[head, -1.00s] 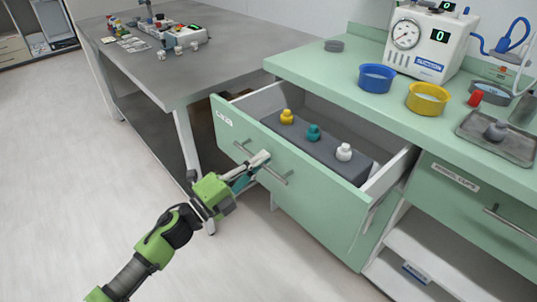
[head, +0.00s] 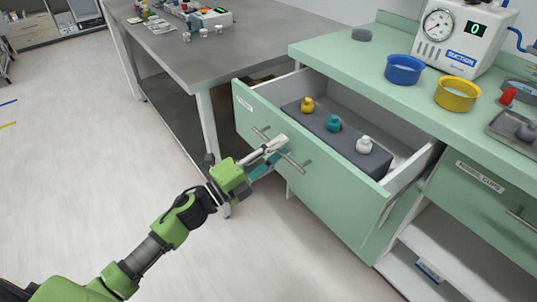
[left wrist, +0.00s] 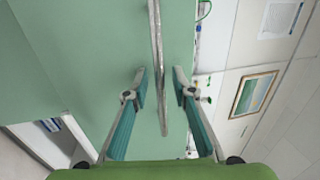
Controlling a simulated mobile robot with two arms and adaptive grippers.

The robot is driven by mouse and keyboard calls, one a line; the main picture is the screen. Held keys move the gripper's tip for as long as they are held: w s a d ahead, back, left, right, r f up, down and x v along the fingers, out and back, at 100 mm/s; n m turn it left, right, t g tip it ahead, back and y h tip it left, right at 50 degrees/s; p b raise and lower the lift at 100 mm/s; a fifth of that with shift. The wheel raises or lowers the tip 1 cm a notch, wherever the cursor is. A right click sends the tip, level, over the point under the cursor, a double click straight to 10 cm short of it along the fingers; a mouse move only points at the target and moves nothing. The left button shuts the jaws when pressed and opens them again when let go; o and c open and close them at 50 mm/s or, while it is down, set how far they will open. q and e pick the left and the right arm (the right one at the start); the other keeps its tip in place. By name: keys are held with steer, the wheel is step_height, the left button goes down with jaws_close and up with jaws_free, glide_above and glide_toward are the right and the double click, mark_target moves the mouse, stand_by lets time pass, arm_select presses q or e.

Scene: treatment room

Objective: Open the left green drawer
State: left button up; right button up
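The left green drawer (head: 330,196) stands pulled out under the counter, its white inside showing. My left gripper (head: 282,145) is at the bar handle (head: 301,164) on the drawer front. In the left wrist view the handle bar (left wrist: 157,50) runs between the two fingers (left wrist: 161,76), which stand apart with a gap on each side. My right gripper is not in view.
On the green counter (head: 345,63) stand a suction machine (head: 455,45), a blue bowl (head: 403,70) and a yellow bowl (head: 456,95). A closed green drawer (head: 476,195) is at right. A grey table (head: 190,62) stands at left. The floor (head: 90,180) in front is clear.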

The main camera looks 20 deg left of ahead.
arm_select(q)
steer(key=v, duration=1.2)
steer(key=shift+w, duration=0.1)
